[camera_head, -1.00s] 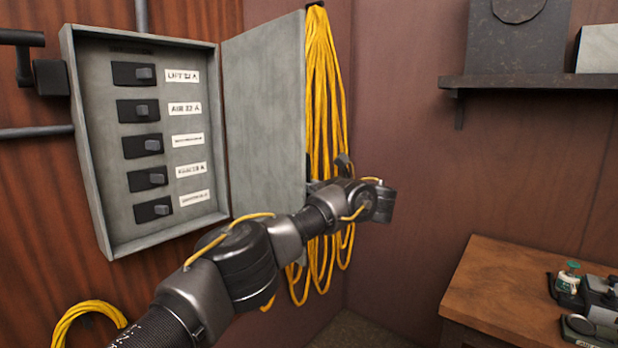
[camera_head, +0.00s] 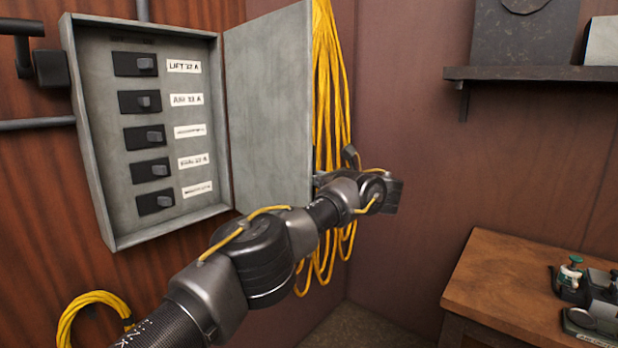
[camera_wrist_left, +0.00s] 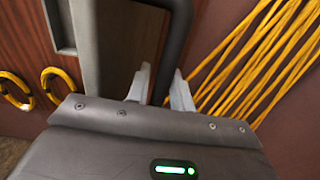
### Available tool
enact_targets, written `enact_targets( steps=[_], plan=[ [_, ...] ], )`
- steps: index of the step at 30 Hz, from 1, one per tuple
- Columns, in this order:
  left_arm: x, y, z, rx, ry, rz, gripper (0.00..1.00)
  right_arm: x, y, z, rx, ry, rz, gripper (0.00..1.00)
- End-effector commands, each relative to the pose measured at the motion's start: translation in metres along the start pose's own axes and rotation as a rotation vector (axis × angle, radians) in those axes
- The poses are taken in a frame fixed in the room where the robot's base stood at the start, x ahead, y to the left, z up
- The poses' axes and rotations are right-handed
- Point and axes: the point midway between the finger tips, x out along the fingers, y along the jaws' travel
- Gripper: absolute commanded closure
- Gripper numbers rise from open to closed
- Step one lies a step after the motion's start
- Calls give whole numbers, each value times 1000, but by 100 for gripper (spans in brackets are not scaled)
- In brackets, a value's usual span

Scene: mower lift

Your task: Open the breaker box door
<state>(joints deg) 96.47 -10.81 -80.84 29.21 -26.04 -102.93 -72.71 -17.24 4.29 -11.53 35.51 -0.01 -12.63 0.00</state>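The grey breaker box (camera_head: 95,165) is on the wood wall at left in the head view, its inside showing several black switches with white labels. Its grey door (camera_head: 268,110) stands swung wide open to the right. My left gripper (camera_head: 394,195) is just beyond the door's free edge, low down; its fingers are not clear there. In the left wrist view, my left gripper's pale fingers (camera_wrist_left: 160,84) stand apart, with a dark curved bar (camera_wrist_left: 182,25), perhaps the door handle, running down between them. I cannot tell whether they touch it. My right gripper is out of view.
Yellow cable (camera_head: 330,70) hangs behind the door and my wrist; a yellow coil (camera_head: 75,315) is at lower left. A dark shelf (camera_head: 540,73) is on the right wall. A wooden bench (camera_head: 490,275) with small items stands at lower right.

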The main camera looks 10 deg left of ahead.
Motion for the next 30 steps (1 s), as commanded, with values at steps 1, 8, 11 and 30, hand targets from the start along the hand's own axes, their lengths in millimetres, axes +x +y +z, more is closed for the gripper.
enact_targets(
  steps=[1, 8, 11, 30],
  plan=[
    [-8, -1, -2, 0, 0, -5, 78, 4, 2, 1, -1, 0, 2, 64],
    [-52, -2, -4, -2, 0, -5, 78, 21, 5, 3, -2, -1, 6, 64],
    [-70, -2, -3, -2, 1, -4, 78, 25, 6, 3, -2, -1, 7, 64],
    [-100, -1, -2, 0, 4, -1, 85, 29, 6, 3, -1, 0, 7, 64]
  ],
)
